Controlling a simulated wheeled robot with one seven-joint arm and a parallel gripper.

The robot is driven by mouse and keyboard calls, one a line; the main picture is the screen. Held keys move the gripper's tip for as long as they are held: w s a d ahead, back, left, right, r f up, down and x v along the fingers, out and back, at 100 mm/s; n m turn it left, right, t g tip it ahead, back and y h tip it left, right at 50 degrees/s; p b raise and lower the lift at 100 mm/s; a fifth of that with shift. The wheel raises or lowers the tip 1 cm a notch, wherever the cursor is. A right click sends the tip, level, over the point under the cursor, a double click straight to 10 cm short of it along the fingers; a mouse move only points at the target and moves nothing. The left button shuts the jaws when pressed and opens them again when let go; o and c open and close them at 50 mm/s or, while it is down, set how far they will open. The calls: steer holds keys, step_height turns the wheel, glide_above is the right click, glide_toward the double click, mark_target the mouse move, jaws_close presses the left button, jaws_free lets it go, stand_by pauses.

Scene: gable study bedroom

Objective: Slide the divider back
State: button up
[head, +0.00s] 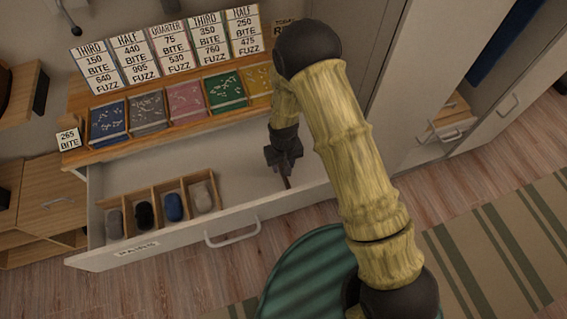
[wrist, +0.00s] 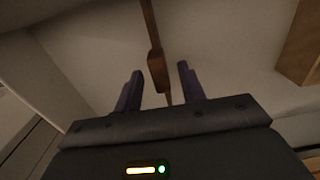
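The pulled-out white drawer (head: 175,241) lies below the counter in the head view. A thin brown divider (head: 288,183) shows in its right part, mostly hidden behind my gripper (head: 284,158). In the wrist view the divider (wrist: 155,45) is a narrow brown strip with a thicker block on it, running down from the top edge. My gripper (wrist: 160,68) is open there, with its two purple fingers apart and the block between them. I see a gap on both sides of the block. Whether the fingers reach down around it I cannot tell.
A wooden organiser (head: 156,193) with several soft dark and grey items fills the drawer's left part. Drawer floor between it and my gripper is bare. Sample trays and price cards (head: 166,47) stand on the counter (head: 130,146) above. A green round seat (head: 305,275) is in front.

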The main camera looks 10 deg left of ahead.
steer(key=shift+f, duration=0.2)
steer(key=shift+c, duration=0.2)
jaws_close()
